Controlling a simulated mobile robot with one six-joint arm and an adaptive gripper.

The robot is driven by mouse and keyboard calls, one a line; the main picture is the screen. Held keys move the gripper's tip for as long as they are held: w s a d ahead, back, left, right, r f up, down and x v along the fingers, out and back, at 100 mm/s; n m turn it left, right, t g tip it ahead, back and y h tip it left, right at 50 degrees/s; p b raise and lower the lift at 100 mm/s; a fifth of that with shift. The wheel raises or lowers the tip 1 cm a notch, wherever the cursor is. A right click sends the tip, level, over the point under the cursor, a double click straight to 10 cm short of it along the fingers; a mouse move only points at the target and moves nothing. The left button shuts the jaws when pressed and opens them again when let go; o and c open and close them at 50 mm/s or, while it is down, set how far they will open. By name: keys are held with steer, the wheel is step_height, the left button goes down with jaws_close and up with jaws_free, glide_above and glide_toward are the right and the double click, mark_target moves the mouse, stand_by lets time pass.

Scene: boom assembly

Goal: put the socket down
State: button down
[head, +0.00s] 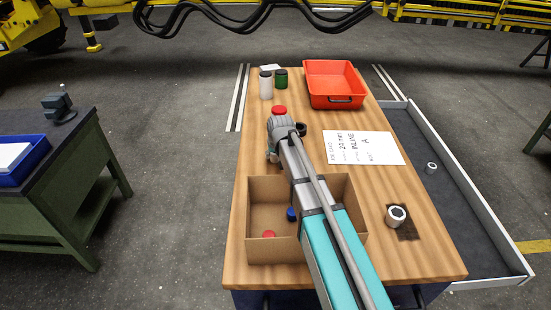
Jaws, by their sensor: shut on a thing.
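A silver socket (396,215) with an open, dark-rimmed top stands on a dark mat (409,231) at the right front of the wooden table. Another small grey ring-shaped piece (431,168) sits in the long grey tray to the right. My arm reaches from the front edge over the cardboard box to the back left of the table.
The cardboard box (262,250) holds a red and a blue piece. A red bin (333,83), a white bottle (265,86), a green jar (281,79) and a red cap (279,110) are farther back. A printed sheet (363,148) lies mid-table. The long grey tray (493,232) lies beyond the right edge.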

steer(key=shift+f, duration=0.25)
steer(key=shift+c, duration=0.9)
jaws_free()
steer(key=shift+r, duration=0.25)
steer(key=p+v, duration=1.1)
steer(key=v, duration=0.1)
stand_by(0.6)
